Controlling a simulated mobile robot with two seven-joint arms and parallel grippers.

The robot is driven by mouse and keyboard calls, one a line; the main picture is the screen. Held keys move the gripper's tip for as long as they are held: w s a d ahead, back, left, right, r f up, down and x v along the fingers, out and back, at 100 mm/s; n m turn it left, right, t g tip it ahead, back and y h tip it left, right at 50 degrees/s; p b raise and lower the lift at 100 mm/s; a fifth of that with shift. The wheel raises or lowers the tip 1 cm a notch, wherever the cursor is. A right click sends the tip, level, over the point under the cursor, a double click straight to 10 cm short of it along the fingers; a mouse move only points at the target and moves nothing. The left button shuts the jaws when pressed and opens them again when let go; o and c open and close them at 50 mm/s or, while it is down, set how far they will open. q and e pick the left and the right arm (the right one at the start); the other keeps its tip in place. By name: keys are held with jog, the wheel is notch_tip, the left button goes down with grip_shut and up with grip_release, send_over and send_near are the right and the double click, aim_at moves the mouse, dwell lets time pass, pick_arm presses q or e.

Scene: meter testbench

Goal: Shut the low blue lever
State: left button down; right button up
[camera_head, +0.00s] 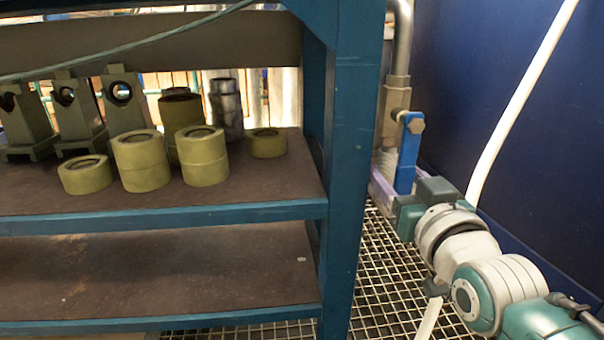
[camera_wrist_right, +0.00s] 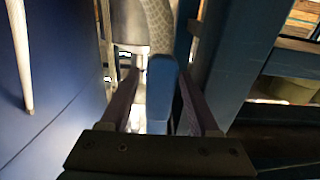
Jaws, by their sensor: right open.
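The blue lever (camera_head: 408,155) hangs down from its pivot on a valve on the vertical metal pipe (camera_head: 398,60), right of the shelf post. It runs roughly along the pipe. My right gripper (camera_head: 384,182) is at the lever's lower end, its arm coming in from the lower right. In the right wrist view the lever (camera_wrist_right: 161,88) stands between the two open fingers (camera_wrist_right: 160,100), with a visible gap at least on the left side. Contact on the right side is hard to tell. My left gripper is not in view.
A blue shelf post (camera_head: 347,150) stands close left of the pipe. The shelf holds several olive-green rings (camera_head: 140,162) and green stands. A dark blue wall (camera_head: 510,90) and a white hose (camera_head: 520,95) are at the right. Metal grating (camera_head: 385,280) lies below.

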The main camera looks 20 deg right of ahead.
jog(key=shift+w+d, duration=0.2)
jog(key=shift+w, duration=0.15)
jog(key=shift+a, duration=0.1)
grip_shut()
dwell(1.1)
